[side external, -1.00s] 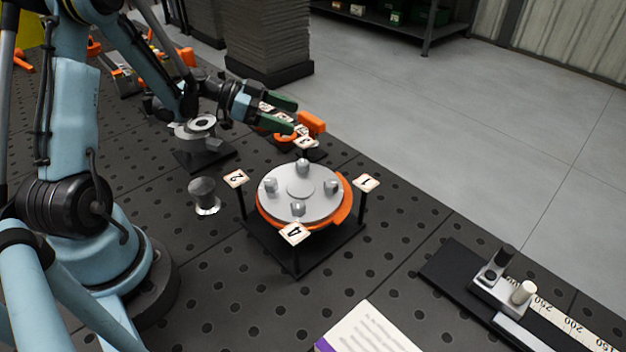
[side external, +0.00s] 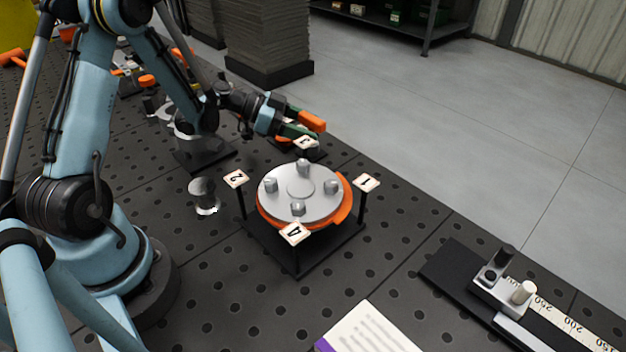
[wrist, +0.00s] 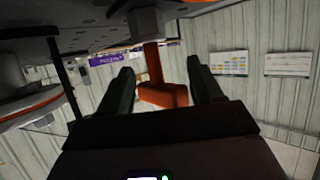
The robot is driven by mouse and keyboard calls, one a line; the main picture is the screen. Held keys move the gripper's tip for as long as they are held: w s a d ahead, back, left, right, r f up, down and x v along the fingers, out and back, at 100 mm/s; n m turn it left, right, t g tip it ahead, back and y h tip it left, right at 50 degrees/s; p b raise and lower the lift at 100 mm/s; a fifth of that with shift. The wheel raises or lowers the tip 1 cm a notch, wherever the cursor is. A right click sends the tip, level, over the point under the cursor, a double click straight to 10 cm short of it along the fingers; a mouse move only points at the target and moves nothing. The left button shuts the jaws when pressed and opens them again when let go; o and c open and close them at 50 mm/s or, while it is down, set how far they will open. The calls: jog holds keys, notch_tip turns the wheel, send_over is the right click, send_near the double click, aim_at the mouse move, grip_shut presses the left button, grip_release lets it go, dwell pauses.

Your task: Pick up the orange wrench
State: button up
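The orange wrench (wrist: 162,94) shows in the wrist view as an L-shaped orange bar between my two dark fingers. There is a gap on both sides, so they do not touch it. In the side view its orange end (side external: 312,121) is at the fingertips, behind the turntable. My gripper (side external: 309,128) is open around it, with green fingers reaching to the right. The fingers also show in the wrist view (wrist: 160,72). The wrench's far end meets a grey block in the wrist view; how it is held there is unclear.
A round grey turntable (side external: 320,188) with an orange rim and several numbered posts stands just in front of the gripper. A small grey knob (side external: 203,194) is to its left. A ruler fixture (side external: 500,285) and a paper sheet (side external: 365,330) lie nearer the front.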

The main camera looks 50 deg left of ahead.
grip_shut()
dwell(0.3)
